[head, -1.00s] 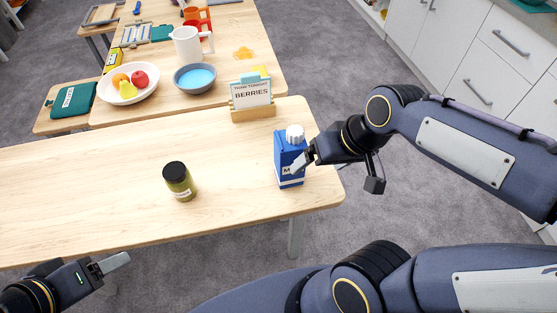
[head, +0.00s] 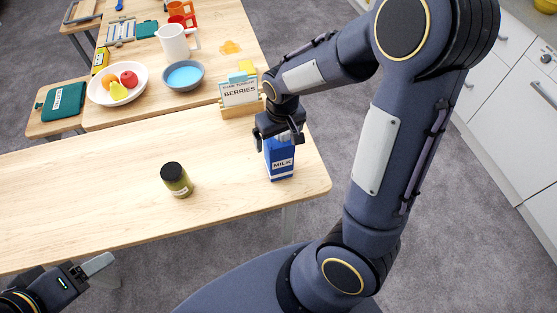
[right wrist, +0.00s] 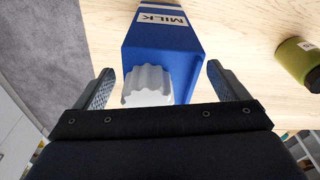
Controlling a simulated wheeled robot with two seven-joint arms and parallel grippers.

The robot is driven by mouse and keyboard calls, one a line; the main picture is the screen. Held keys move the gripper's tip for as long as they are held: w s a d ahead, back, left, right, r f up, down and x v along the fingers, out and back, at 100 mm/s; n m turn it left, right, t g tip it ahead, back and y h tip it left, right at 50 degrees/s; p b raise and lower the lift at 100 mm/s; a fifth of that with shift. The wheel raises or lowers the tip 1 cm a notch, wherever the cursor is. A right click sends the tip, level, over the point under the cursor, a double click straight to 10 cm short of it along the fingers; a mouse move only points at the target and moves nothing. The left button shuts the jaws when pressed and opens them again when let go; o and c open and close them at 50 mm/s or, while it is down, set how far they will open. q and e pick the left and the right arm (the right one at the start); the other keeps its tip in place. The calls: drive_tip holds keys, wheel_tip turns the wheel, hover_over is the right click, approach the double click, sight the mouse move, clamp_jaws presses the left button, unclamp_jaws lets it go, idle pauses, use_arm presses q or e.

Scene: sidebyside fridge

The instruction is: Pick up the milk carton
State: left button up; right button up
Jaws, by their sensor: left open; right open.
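A blue milk carton (head: 280,163) with a white MILK label stands upright near the right end of the wooden table. My right gripper (head: 279,140) is directly above it, pointing down, and hides its cap in the head view. In the right wrist view the carton (right wrist: 165,45) and its white ridged cap (right wrist: 149,86) lie between the two open fingers (right wrist: 160,85), with a gap on each side. My left gripper (head: 100,264) is open and empty at the lower left, off the table's front edge.
A dark-lidded jar (head: 176,180) stands left of the carton and also shows in the right wrist view (right wrist: 299,64). A wooden holder with a BERRIES card (head: 240,93) stands behind the carton. A fruit bowl, blue bowl (head: 183,77) and white pitcher (head: 174,42) are farther back.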

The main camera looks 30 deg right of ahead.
drive_tip(key=shift+f, duration=0.5)
drive_tip(key=shift+w, duration=0.1)
drive_tip(key=c, duration=2)
drive_tip(key=shift+r, duration=0.15)
